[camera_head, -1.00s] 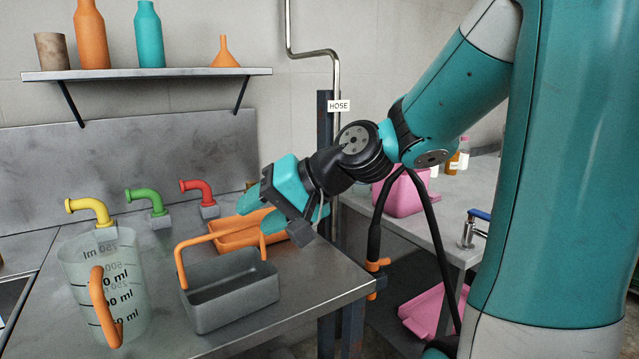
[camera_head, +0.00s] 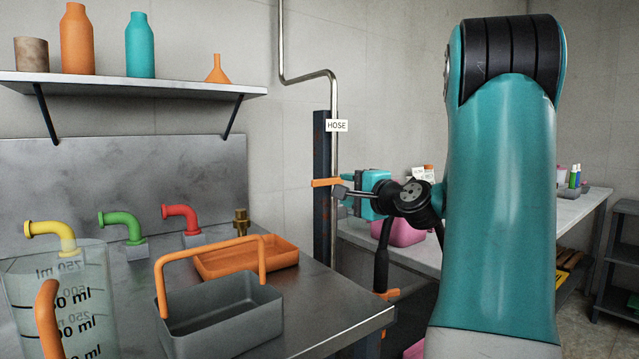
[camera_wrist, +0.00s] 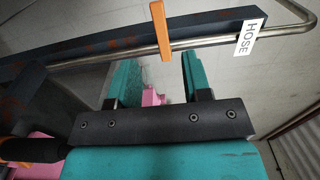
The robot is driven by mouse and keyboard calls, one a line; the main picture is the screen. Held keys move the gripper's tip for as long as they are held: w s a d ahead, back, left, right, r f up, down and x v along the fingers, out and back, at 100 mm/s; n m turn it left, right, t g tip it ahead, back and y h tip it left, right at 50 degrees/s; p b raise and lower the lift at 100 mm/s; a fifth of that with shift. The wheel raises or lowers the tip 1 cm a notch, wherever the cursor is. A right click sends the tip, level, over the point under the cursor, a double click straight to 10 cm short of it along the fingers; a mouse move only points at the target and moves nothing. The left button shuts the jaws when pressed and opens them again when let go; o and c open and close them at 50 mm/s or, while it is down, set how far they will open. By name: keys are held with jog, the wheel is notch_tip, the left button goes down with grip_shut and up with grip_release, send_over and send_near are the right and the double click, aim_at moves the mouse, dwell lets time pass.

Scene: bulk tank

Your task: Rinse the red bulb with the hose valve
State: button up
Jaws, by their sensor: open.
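The hose valve shows as an orange lever (camera_head: 326,182) on the dark post under the HOSE label. In the wrist view the lever (camera_wrist: 160,30) stands just beyond my fingertips and between their lines. My gripper (camera_head: 345,190) is open, and its two teal fingers (camera_wrist: 160,78) show nothing held between them. I cannot tell whether a finger touches the lever. The black hose (camera_head: 381,255) hangs below with an orange end (camera_head: 386,294). I cannot make out a red bulb; a red elbow tap (camera_head: 181,216) stands on the left counter.
A grey basket (camera_head: 220,318) with an orange handle, an orange tray (camera_head: 247,258) and a measuring jug (camera_head: 65,300) stand on the left counter. A metal pipe (camera_head: 333,105) runs by the post (camera_head: 322,225). A pink container (camera_head: 398,232) is behind my gripper.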

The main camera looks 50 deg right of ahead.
aim_at(323, 183)
jog(key=p+x, duration=0.1)
jog(key=x, duration=0.9)
jog(key=shift+w, duration=0.4)
grip_shut()
